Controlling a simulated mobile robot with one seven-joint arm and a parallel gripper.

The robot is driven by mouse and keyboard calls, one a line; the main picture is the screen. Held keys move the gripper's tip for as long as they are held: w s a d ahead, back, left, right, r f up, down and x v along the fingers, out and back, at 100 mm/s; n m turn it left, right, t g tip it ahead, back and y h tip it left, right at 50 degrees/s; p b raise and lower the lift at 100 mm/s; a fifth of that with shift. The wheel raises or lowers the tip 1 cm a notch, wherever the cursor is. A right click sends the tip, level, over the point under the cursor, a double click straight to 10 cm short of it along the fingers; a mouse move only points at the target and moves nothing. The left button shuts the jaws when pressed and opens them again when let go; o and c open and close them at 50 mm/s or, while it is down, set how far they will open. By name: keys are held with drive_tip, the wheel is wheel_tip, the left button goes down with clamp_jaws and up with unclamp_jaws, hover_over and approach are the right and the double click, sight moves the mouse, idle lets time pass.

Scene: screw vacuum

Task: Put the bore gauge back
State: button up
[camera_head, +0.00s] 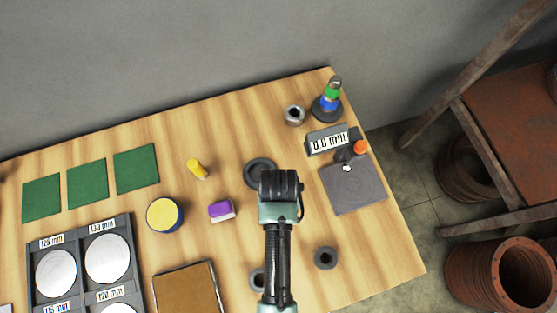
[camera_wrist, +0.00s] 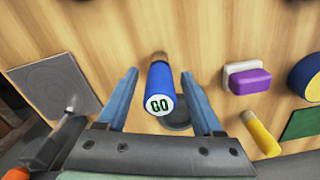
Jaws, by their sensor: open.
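A blue cylinder marked "GO" (camera_wrist: 161,88), which looks like the bore gauge, shows in the wrist view with its labelled end facing the camera. My gripper (camera_wrist: 160,76) is open, with one blue finger on each side of the cylinder and visible gaps between. In the head view my gripper (camera_head: 280,185) is over the middle right of the table and hides the cylinder. A dark round ring (camera_head: 254,176) lies beside and partly behind my gripper; it also shows behind the cylinder in the wrist view (camera_wrist: 178,126). Whether the cylinder touches it I cannot tell.
A dark stand with blue and green parts (camera_head: 329,100), a metal ring (camera_head: 294,115), a "0.0 mm" display (camera_head: 333,139) and a grey plate (camera_head: 355,190) are at right. A purple block (camera_head: 220,210) and yellow piece (camera_head: 197,168) lie left. A grey ring (camera_head: 325,257) lies in front.

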wheel_tip(320, 180, up, 10)
drive_tip(key=shift+f, duration=0.25)
drive_tip(key=w+r+t, duration=0.9)
drive_tip(key=w+r, duration=0.8)
drive_tip(key=w+r+t, duration=0.3)
drive_tip(key=r, duration=0.5)
drive_tip(key=w+r+t, duration=0.2)
drive_tip(key=r+t, duration=0.1)
drive_tip(key=r, duration=0.6)
drive_tip(key=s+r+t, duration=0.4)
drive_tip(key=r, duration=0.6)
drive_tip(key=s+r+t, duration=0.4)
drive_tip(key=r, duration=0.7)
drive_tip(key=s+r+t, duration=0.4)
drive_tip(key=r, duration=0.7)
drive_tip(key=shift+s, duration=0.15)
